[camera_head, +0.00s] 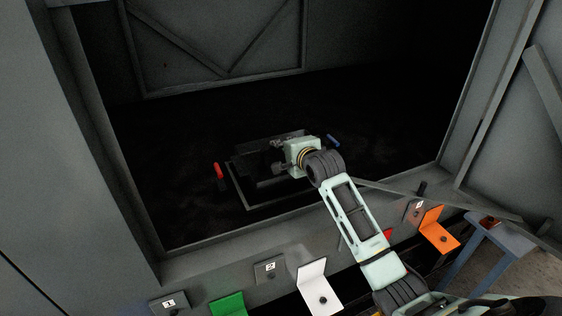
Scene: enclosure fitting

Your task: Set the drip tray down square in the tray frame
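A dark grey drip tray (249,163) shows in the head view, low inside the dark enclosure. It lies over or within the tray frame (248,207), whose thin grey edge shows at the left and front. The dark surfaces make it hard to tell whether the tray is seated or held just above. My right gripper (277,156) reaches in from the lower right and is at the tray's right part. Its fingers look apart, but the contact with the tray is too dark to read. The gripper and wrist hide the tray's right end. My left gripper is not in view.
A red piece (219,171) stands left of the frame and a blue piece (333,141) at its far right. The enclosure's front sill carries numbered plates (270,268) and green (228,305), white (318,285) and orange (438,231) brackets. A blue-grey stool (490,240) stands at right.

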